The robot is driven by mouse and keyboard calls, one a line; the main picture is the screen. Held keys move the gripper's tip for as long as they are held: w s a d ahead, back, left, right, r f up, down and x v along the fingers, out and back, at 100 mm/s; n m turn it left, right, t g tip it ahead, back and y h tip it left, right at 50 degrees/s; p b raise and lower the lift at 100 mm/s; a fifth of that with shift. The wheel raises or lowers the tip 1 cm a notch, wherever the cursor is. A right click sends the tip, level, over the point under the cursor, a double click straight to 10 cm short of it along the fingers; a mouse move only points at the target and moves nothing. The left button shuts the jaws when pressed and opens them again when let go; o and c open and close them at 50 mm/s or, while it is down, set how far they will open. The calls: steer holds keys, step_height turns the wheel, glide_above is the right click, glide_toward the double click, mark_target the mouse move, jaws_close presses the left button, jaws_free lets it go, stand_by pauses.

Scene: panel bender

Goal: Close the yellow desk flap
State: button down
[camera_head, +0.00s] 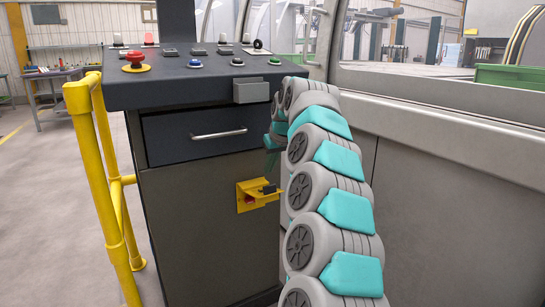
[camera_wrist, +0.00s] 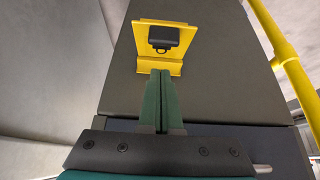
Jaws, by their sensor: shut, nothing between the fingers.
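The yellow desk flap (camera_head: 245,187) is on the lower front of the grey control desk, below its drawer. My gripper (camera_head: 271,174) points down just above the flap, partly hidden by my arm. Its green fingers (camera_wrist: 160,74) are together and empty, and their tips overlap the flap's near edge; I cannot tell whether they touch.
The dark drawer (camera_head: 195,133) with a silver handle (camera_head: 218,134) is shut above the flap. A grey box (camera_head: 250,91) juts from the desk top's front edge. A yellow rail (camera_head: 104,170) stands at the left. The machine's grey wall (camera_head: 450,190) is at the right.

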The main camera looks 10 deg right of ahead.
mark_target(271, 190)
steer(key=shift+s+d+f, duration=0.1)
steer(key=shift+s+f, duration=0.15)
steer(key=shift+f, duration=0.5)
steer(key=shift+s+f, duration=0.2)
steer(key=shift+f, duration=0.55)
steer(key=shift+s+f+b, duration=0.1)
steer(key=shift+f+b, duration=0.1)
steer(key=shift+b, duration=0.2)
